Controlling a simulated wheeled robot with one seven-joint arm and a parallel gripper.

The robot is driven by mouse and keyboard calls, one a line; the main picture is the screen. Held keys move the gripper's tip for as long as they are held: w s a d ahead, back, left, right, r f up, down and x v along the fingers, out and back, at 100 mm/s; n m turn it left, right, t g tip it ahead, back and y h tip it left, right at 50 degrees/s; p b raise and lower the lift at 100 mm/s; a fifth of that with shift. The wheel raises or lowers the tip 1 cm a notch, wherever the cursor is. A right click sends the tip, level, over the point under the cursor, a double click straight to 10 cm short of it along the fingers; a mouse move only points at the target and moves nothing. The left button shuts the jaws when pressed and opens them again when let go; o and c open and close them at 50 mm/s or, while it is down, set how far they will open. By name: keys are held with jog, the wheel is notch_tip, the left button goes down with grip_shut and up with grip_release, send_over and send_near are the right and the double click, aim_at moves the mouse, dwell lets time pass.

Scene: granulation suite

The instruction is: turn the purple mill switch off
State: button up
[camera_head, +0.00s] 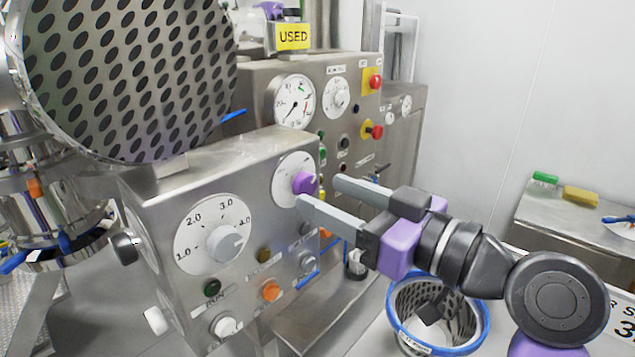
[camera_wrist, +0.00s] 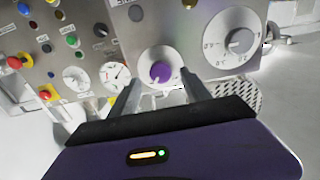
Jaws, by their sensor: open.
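The purple mill switch (camera_head: 304,182) is a round knob on a white dial plate, at the upper right of the steel control box's front face. It also shows in the wrist view (camera_wrist: 161,72), between and beyond my fingers. My gripper (camera_head: 318,190) is open, its two grey fingers pointing at the switch. In the head view the near fingertip is close by the knob and the other is to its right. I cannot tell whether either finger touches it. The knob's pointer direction is not clear.
A large white numbered dial (camera_head: 213,235) sits left of the switch, with small buttons below. A rear panel has a gauge (camera_head: 294,101) and red-and-yellow stop buttons (camera_head: 371,131). A perforated steel disc (camera_head: 130,75) rises at left. A blue-rimmed basket (camera_head: 437,312) stands below my arm.

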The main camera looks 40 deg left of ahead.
aim_at(309, 188)
jog(key=shift+w+a, duration=0.1)
jog(key=shift+a, duration=1.7)
grip_shut()
